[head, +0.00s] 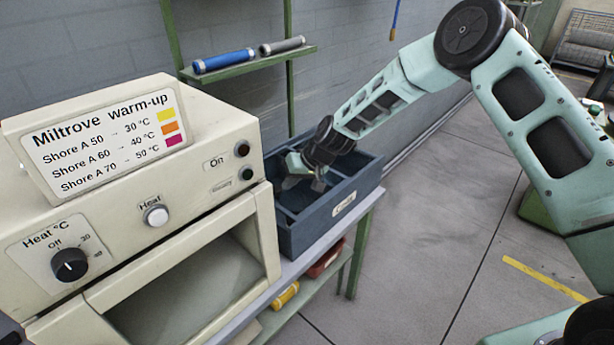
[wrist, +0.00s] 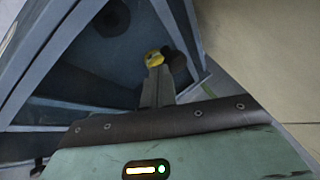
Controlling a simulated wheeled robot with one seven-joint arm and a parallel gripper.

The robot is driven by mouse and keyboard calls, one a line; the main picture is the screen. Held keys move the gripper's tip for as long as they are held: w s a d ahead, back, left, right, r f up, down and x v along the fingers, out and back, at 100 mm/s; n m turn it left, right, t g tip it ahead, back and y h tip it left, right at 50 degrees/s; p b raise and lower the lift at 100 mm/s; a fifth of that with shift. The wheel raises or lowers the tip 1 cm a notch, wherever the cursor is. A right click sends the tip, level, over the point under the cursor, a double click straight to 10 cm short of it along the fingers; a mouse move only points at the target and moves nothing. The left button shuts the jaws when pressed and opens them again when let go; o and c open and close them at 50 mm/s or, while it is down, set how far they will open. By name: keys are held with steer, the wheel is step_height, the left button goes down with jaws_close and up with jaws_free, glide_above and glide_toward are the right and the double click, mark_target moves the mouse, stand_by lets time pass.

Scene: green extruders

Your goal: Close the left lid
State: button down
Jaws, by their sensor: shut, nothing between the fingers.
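A blue-grey box (head: 345,210) with a pale label on its front stands on the bench beside the cream oven. Its top looks open, with dividers between compartments. I cannot make out the left lid as a separate part in the head view. My gripper (head: 303,181) reaches down into the left part of the box, partly hidden by my own wrist.
The cream oven (head: 215,185) with dials and an open front stands close to the box's left. A green shelf (head: 250,63) behind holds a blue roll (head: 224,61) and a grey roll (head: 282,45). Yellow and red items lie below the bench.

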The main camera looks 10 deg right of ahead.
steer(key=shift+s+a, duration=0.6)
steer(key=shift+a, duration=0.25)
steer(key=shift+s+a, duration=0.6)
steer(key=shift+a, duration=0.2)
steer(key=shift+a+b, duration=0.1)
steer(key=shift+b, duration=0.2)
